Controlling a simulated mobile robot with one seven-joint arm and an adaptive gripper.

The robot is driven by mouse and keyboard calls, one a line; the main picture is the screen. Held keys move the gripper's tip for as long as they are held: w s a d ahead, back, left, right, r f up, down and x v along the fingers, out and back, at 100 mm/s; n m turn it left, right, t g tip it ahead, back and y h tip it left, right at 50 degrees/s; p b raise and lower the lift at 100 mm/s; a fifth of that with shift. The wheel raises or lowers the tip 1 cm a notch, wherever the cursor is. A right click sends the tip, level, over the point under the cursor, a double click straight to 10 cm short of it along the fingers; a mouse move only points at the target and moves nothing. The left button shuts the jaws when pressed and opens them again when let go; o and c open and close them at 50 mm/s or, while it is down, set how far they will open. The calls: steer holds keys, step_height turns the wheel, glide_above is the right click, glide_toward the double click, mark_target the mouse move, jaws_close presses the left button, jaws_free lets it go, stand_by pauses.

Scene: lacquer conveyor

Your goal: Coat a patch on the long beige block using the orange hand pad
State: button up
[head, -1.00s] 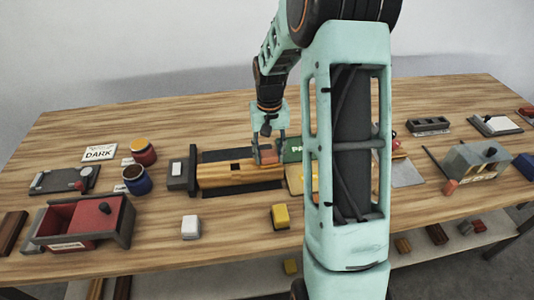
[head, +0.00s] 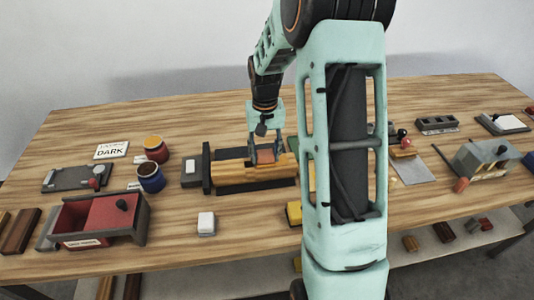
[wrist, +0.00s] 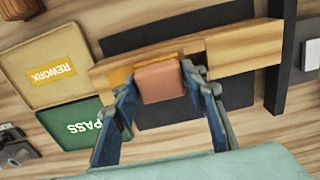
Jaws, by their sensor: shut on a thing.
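The long beige block (head: 232,172) lies on a dark base in the middle of the table. It also shows in the wrist view (wrist: 245,48), where a more orange stretch is left of the pad and a small dark brown area is just right of it. My gripper (head: 265,150) is shut on the orange hand pad (wrist: 160,82), one finger on each side. The pad is over the block's near side and seems to touch it, but its underside is hidden. My arm hides the block's surroundings on the right in the head view.
A dark upright stop (head: 206,168) stands at the block's left end. Green PASS (wrist: 75,128) and yellow REWORK (wrist: 58,68) plates are near its other end. Tins (head: 151,180), a DARK card (head: 111,150) and a red bin (head: 90,215) are left.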

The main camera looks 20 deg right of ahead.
steer(key=shift+w+a, duration=0.1)
steer(key=shift+a, duration=0.3)
steer(key=shift+r+p, duration=2.55)
steer(key=shift+r, duration=1.55)
steer(key=shift+a, duration=0.1)
